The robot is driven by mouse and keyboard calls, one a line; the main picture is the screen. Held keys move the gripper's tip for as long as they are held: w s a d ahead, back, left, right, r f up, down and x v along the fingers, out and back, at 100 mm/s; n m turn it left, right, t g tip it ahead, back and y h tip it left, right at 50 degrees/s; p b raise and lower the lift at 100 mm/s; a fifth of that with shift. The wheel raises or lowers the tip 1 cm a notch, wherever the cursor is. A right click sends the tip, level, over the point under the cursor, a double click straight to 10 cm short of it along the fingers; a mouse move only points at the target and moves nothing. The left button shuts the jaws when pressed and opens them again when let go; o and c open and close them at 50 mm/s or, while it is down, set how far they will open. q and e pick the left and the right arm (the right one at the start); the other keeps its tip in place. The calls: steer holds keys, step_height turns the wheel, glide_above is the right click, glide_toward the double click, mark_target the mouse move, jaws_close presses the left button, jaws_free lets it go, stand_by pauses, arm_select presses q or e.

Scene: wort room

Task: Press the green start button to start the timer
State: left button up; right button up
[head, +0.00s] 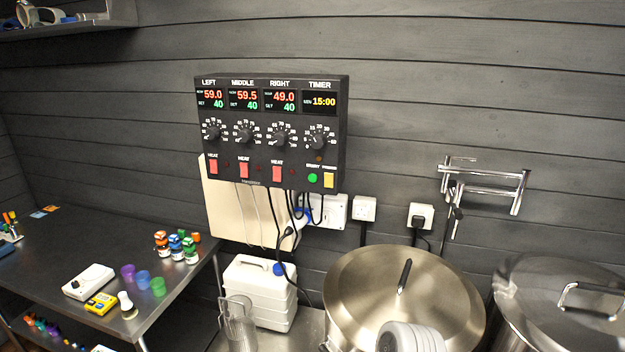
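The green start button (313,178) is a small round button at the lower right of a black control panel (262,134) on the dark wall. The timer display (320,102) reads 15:00 in yellow digits. Neither gripper's fingers show in the head view. A white rounded part at the bottom edge looks like one of my arm links, but I cannot tell which arm. Nothing touches the panel.
A large steel pot (350,290) with a lid handle stands below the panel, with another steel pot (530,300) at right. A white jerrycan (257,290) and clear jug (238,322) stand left. Cables hang under the panel. A steel table (70,245) holds small items.

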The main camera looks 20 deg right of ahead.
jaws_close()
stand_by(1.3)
